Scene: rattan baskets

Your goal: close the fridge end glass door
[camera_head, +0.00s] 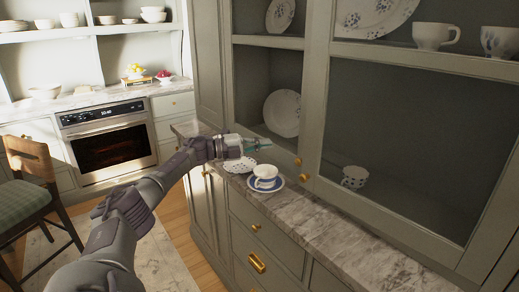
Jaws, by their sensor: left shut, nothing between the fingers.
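My left arm reaches in from the lower left, and its gripper (262,145) is shut and empty. It is in front of the left part of a grey-green cabinet, above a small patterned plate (240,164) on the marble counter. The cabinet has a large glass-fronted door (412,150) on the right and a narrower framed bay (268,88) on the left. Two brass knobs (303,178) sit on the frames between them. Both fronts look closed or nearly so; I cannot tell for sure. No fridge is recognisable. My right gripper is not in view.
A white cup (265,172) on a blue-rimmed saucer (277,185) stands on the marble counter (340,232), close below my gripper. An oven (108,143) and a wooden chair (38,190) are at left; floor lies between.

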